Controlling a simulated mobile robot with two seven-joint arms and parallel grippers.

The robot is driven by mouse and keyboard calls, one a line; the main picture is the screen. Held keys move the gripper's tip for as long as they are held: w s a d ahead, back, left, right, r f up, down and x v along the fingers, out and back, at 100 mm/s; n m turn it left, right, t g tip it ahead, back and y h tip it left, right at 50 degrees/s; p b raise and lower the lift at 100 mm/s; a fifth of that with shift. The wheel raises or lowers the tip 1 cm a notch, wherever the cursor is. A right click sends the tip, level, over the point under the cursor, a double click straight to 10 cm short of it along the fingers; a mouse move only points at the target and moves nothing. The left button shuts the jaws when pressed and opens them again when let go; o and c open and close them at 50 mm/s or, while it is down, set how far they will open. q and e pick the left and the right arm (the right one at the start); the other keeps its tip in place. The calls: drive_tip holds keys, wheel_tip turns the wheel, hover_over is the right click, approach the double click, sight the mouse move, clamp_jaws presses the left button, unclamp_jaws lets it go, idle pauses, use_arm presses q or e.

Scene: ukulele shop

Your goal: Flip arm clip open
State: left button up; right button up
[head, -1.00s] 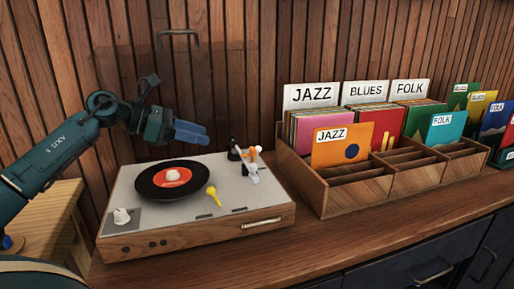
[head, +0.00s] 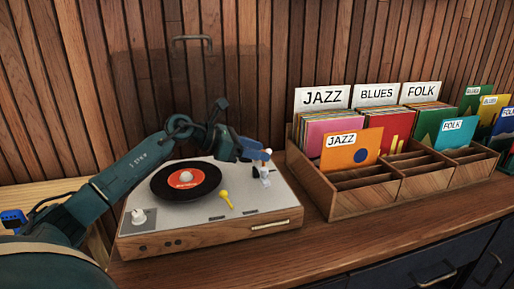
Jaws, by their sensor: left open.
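The record player (head: 205,235) stands on the wooden counter, with a black record (head: 160,182) with a red label on its platter. The arm clip and tonearm parts (head: 264,172), white and dark with an orange-brown piece, are at the back right of its top. My left gripper (head: 254,152) is open, with its blue fingers beside or over these parts. The fingers partly hide them, so I cannot tell whether they touch or how the clip stands. A yellow lever (head: 226,199) lies on the top, right of the record. My right gripper is not in view.
A wooden record crate (head: 365,200) with jazz, blues and folk sleeves stands close on the right. A slatted wood wall is behind, and a see-through lid with a handle (head: 192,38) rises behind the player. The counter's front strip (head: 350,235) is clear.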

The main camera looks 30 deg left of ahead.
use_arm(q)
drive_tip(key=shift+w+d+f, duration=0.15)
drive_tip(key=shift+w+d, duration=0.05)
drive_tip(key=shift+c, duration=0.5)
